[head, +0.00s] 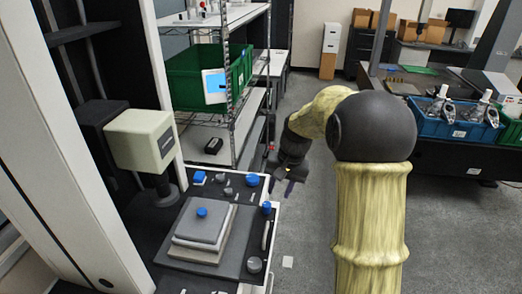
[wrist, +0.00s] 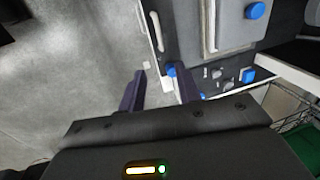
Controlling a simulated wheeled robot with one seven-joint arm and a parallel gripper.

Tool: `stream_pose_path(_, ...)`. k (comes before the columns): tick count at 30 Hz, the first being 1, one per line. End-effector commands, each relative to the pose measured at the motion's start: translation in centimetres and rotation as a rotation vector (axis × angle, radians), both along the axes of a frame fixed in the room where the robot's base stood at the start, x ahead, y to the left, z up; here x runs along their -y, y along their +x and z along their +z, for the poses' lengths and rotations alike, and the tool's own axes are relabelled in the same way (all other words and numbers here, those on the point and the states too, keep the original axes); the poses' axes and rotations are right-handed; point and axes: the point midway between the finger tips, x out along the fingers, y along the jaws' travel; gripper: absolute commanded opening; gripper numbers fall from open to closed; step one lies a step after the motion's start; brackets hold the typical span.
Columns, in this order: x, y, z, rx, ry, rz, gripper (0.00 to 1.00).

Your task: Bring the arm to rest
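My arm (head: 370,205) rises at the right of centre in the head view, in a yellowish cover with a dark joint. It bends over to the left, and its forearm points down. My gripper (head: 285,182) hangs over the floor just right of the white-edged bench, partly dark and small in that view. In the wrist view, my gripper (wrist: 161,82) has its two dark fingers apart. I see nothing held between them. The bench edge and a blue knob (wrist: 171,70) show beyond the fingers; contact with them cannot be seen.
The bench carries a dark plate (head: 245,222) with grey blocks (head: 203,222) and blue knobs. A wire shelf (head: 262,75) with a green bin (head: 190,78) stands behind it. A blue crate (head: 445,128) sits on a dark table at right. Grey floor (head: 310,215) between is mostly clear.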

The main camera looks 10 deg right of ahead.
Motion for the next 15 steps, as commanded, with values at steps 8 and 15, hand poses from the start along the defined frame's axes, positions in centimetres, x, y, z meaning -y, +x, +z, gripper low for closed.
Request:
stream_pose_path(8, -0.3, -2.9, -0.4, 0.027, -0.048, 0.046, 0.33)
stream_pose_path(15, -0.6, -10.0, -1.7, 0.097, -0.146, 0.162, 0.33)
